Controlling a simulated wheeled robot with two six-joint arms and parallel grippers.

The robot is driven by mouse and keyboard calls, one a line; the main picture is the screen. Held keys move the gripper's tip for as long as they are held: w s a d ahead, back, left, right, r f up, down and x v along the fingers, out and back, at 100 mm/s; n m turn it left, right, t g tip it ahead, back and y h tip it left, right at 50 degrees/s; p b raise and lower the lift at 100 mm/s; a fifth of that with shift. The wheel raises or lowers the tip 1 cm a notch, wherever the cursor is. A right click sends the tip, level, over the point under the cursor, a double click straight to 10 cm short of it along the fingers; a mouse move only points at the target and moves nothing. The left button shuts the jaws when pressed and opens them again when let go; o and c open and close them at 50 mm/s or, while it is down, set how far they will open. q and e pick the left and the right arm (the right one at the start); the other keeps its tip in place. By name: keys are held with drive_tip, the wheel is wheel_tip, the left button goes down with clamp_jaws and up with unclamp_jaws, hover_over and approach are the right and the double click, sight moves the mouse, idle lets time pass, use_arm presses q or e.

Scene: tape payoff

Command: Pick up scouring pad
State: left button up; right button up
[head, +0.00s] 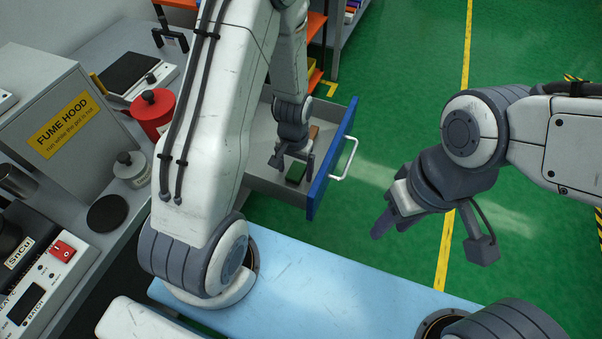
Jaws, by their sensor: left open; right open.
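A green pad, which looks like the scouring pad (296,173), lies in the open blue-fronted drawer (330,160). My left gripper (291,164) reaches down into the drawer with its jaws open, right at the pad. One finger is to the left of the pad and the other to its right. I cannot tell whether either finger touches it. The gripper hides part of the pad. My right gripper (388,217) is open and empty, over the green floor to the right of the drawer.
A brown item (313,132) lies in the drawer behind my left gripper. The drawer's white handle (348,160) sticks out to the right. A fume hood (60,120), a red container (153,112) and a grey-white jar (131,169) stand on the left bench. The green floor is clear.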

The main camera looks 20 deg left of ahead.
sight(295, 172)
use_arm(q)
clamp_jaws()
drive_tip(key=shift+r, duration=0.1)
wheel_tip(295, 172, up, 10)
drive_tip(key=p, duration=0.1)
idle(0.4)
